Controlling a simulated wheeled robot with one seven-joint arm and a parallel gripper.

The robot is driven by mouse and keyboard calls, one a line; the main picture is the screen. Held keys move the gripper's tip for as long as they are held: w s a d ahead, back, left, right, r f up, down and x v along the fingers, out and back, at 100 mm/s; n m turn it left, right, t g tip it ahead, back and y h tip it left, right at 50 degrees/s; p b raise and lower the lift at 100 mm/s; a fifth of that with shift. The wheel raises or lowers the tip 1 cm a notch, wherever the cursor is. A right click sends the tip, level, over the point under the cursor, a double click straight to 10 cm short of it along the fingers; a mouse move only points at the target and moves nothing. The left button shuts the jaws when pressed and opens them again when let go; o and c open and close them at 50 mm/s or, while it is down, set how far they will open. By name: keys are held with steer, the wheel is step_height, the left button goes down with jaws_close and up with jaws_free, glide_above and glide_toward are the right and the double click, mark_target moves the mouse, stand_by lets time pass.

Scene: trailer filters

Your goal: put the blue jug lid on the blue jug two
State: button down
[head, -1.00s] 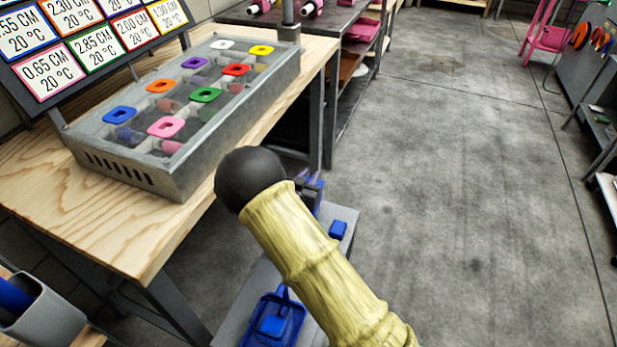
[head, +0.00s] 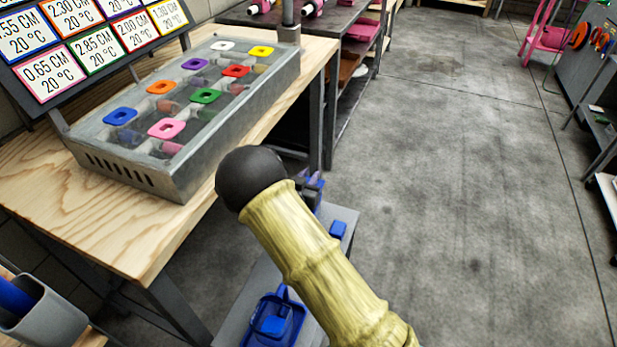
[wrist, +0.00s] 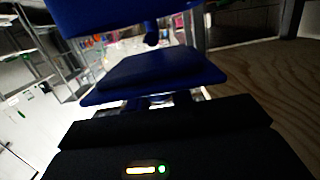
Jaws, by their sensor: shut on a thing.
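In the head view my gripper (head: 311,187) is mostly hidden behind my arm, beside the workbench. The wrist view shows my gripper (wrist: 170,98) shut on a blue, square-edged piece, which looks like the blue jug lid (wrist: 150,72). More blue shows above it, at the top of that view; I cannot tell what it belongs to. A blue jug (head: 290,333) with a square blue top stands on a grey surface at the bottom of the head view. A smaller blue item (head: 338,229) lies farther along that surface. I cannot tell which of these is blue jug two.
A wooden workbench (head: 110,235) at left bears a grey metal bath (head: 185,180) with several coloured square tops. Labelled signs (head: 85,40) stand behind it. A grey cup (head: 45,320) is at lower left. Dark shelves (head: 345,60) stand beyond.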

steer(key=shift+f, duration=0.1)
stand_by(0.3)
steer(key=c, duration=0.7)
jaws_free()
steer(key=shift+r+p, duration=2.75)
steer(key=shift+r, duration=0.75)
